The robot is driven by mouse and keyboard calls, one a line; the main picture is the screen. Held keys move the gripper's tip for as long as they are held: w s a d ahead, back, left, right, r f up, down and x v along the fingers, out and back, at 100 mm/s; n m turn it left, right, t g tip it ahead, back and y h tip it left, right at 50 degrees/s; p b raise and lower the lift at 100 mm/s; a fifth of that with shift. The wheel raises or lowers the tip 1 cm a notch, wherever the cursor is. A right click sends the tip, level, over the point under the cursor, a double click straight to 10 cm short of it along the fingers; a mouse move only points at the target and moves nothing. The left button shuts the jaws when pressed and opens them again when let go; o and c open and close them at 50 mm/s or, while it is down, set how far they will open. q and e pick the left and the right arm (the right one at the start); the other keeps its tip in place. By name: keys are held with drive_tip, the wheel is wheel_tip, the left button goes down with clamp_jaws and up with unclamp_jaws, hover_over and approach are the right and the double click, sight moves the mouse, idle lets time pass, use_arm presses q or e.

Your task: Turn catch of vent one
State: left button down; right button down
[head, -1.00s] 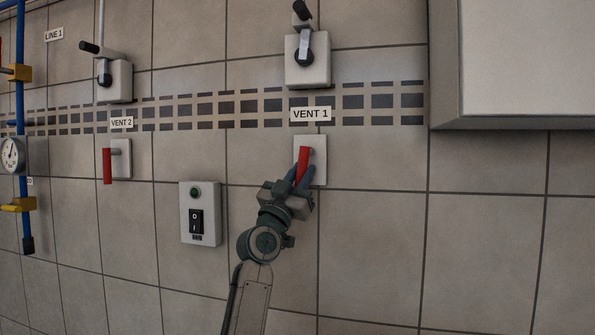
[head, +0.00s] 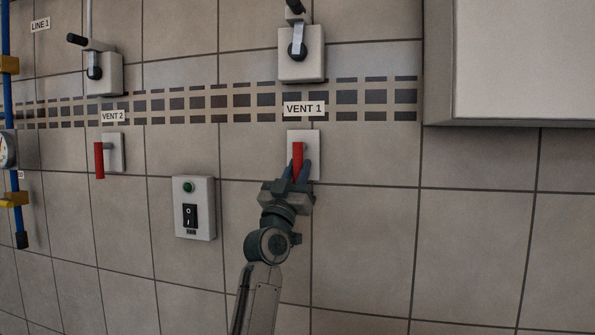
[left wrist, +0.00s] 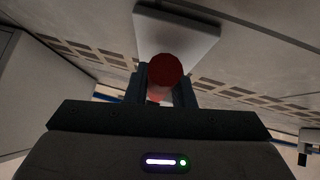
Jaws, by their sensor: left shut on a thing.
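The catch of vent one is a red handle (head: 298,155) on a white plate (head: 311,138), under the VENT 1 label (head: 304,108) in the head view. It hangs about straight down. My left gripper (head: 297,174) comes from below and is shut on the lower part of the red handle. In the left wrist view, the handle's round red end (left wrist: 164,72) sits between the two dark fingers, with the white plate (left wrist: 190,30) behind it. My right gripper is not in view.
A white box with a black lever (head: 300,55) is above the label. To the left are vent two's red handle (head: 99,160) and a switch box (head: 194,208). A grey-framed panel (head: 437,70) stands at upper right. The tiled wall below right is clear.

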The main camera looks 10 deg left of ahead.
use_arm(q)
drive_tip(key=c, duration=1.3)
unclamp_jaws()
drive_tip(key=shift+d, duration=0.1)
drive_tip(key=shift+o, duration=0.2)
drive_tip(key=shift+s+f, duration=0.15)
drive_tip(key=shift+f, duration=0.05)
drive_tip(key=b+v, duration=0.2)
drive_tip(key=v, duration=0.8)
drive_tip(key=shift+b, duration=0.35)
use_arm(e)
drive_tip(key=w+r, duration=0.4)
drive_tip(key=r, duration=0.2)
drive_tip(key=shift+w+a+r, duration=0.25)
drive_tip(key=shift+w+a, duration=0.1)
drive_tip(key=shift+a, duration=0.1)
use_arm(q)
drive_tip(key=shift+s+f, duration=0.1)
drive_tip(key=shift+f, duration=0.05)
